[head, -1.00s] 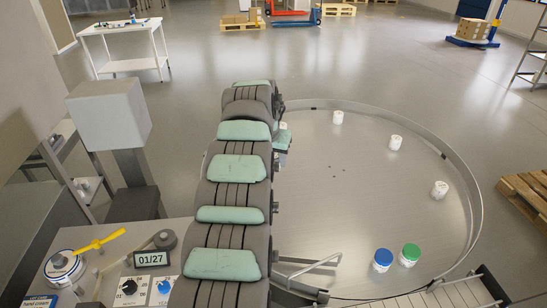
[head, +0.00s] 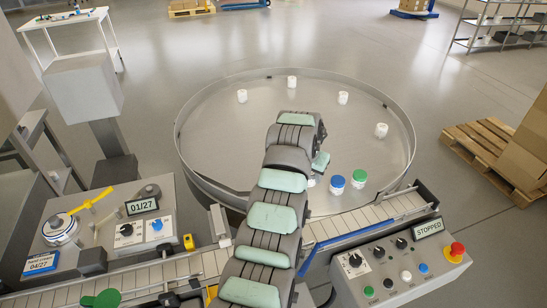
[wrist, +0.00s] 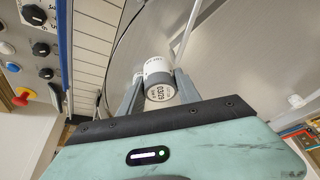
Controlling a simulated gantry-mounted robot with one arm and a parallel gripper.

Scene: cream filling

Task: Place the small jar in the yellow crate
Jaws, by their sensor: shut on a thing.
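My gripper (wrist: 158,88) is shut on a small white jar (wrist: 155,64), which sits between its two fingers in the wrist view. In the head view, my gripper (head: 316,172) is over the front part of the round table, just left of a blue-lidded jar (head: 337,185). A bit of white (head: 311,183) shows under it, mostly hidden by the arm. No yellow crate is in view.
The round table's rim (head: 413,150) encloses several white jars (head: 381,130) and a green-lidded jar (head: 360,178). A conveyor (head: 395,206) and control panel (head: 400,265) with a STOPPED display lie in front. A pallet (head: 485,150) with boxes is at right.

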